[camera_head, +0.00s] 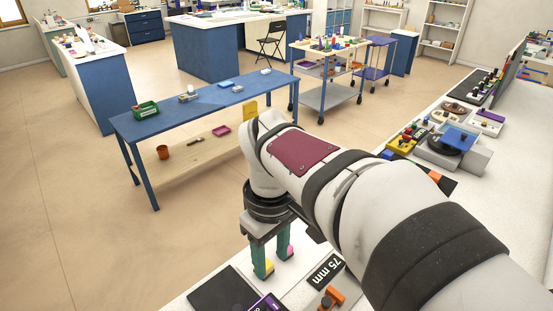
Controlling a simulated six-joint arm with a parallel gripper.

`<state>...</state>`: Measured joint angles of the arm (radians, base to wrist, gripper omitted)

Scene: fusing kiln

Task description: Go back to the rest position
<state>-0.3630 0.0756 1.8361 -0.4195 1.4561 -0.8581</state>
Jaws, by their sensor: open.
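My gripper (273,257) hangs pointing down from my arm in the lower middle of the head view. Its two green fingers are apart, with a gap between them. One fingertip shows yellow and the other pink. The fingers are above the white speckled worktop near its front left edge. I see nothing held between them. My arm reaches in from the lower right and hides part of the worktop behind it.
A black "75 mm" plate (325,271), an orange part (333,297) and a dark panel (222,290) lie near the gripper. A blue plate on a device (454,138) and several small items stand at right. A blue table (213,103) stands beyond open floor.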

